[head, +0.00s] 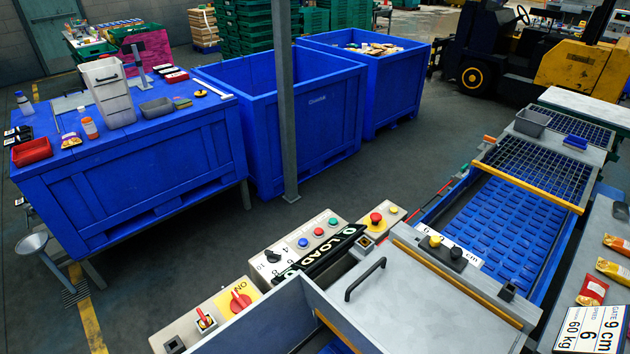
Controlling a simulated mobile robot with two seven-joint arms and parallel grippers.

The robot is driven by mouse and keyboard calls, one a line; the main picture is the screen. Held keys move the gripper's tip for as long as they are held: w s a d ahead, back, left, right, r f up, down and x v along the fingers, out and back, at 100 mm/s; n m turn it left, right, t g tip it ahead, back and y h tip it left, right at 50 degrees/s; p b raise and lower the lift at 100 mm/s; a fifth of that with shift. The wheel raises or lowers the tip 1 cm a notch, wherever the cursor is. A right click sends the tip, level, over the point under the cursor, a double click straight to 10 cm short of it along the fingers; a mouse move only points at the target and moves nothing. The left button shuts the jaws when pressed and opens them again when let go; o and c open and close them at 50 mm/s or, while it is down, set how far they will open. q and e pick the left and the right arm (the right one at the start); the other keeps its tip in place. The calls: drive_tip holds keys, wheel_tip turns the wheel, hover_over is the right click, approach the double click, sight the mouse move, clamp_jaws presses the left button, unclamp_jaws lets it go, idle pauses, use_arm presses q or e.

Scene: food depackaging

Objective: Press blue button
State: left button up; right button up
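The blue button (303,242) is a small round cap on a beige control box (290,258) at the front edge of the machine. A red button (318,231) and a green button (333,221) sit in line with it, up and to the right. A black rotary knob (272,256) sits down and to its left. The blue button is uncovered in this view. I cannot tell whether it is pressed in. Neither of my grippers shows in the head view.
A grey post (286,120) rises behind. Floor beyond the box is clear.

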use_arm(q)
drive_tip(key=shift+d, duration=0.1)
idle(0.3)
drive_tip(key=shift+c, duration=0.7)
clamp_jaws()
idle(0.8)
